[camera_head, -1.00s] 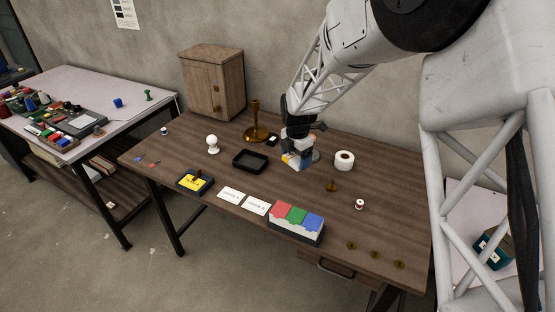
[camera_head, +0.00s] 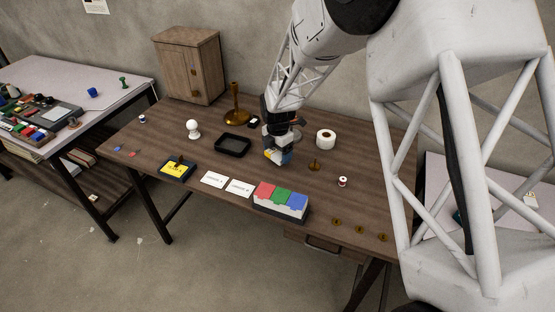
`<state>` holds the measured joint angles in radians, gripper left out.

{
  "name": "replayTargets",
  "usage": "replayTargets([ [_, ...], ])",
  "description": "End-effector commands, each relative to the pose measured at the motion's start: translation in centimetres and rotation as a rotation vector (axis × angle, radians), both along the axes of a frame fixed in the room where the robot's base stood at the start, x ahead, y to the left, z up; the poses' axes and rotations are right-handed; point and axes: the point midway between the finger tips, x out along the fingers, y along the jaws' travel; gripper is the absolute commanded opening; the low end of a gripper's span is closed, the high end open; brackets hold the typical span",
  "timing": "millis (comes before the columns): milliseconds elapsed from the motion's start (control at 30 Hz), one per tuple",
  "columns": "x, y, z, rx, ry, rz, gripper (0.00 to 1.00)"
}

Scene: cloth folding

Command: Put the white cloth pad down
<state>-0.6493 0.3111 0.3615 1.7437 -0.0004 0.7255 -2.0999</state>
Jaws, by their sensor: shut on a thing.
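My gripper (camera_head: 277,157) is over the middle of the brown table, right of the black tray and left of the white roll. I cannot tell whether the pad touches the table (camera_head: 350,200).
The black tray (camera_head: 232,152), white roll (camera_head: 326,133) and a small brass piece (camera_head: 314,169) are close by. A box with red, green and blue tops (camera_head: 280,208) and white cards (camera_head: 240,188) lie in front. A brass stand (camera_head: 236,118) is behind.

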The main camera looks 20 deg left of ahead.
Motion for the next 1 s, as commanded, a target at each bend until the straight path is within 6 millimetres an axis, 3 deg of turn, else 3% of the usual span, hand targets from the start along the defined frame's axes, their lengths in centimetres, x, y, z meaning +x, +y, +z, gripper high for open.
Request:
replayTargets([
  [167, 0.0, 0.0, -0.5, -0.001, 0.000, 0.000, 0.59],
  [500, 0.0, 0.0, -3.6, -0.001, 0.000, 0.000, 0.59],
  [967, 0.0, 0.0, -4.0, 0.000, 0.000, 0.000, 0.59],
  [1000, 0.0, 0.0, -4.0, 0.000, 0.000, 0.000, 0.85],
])
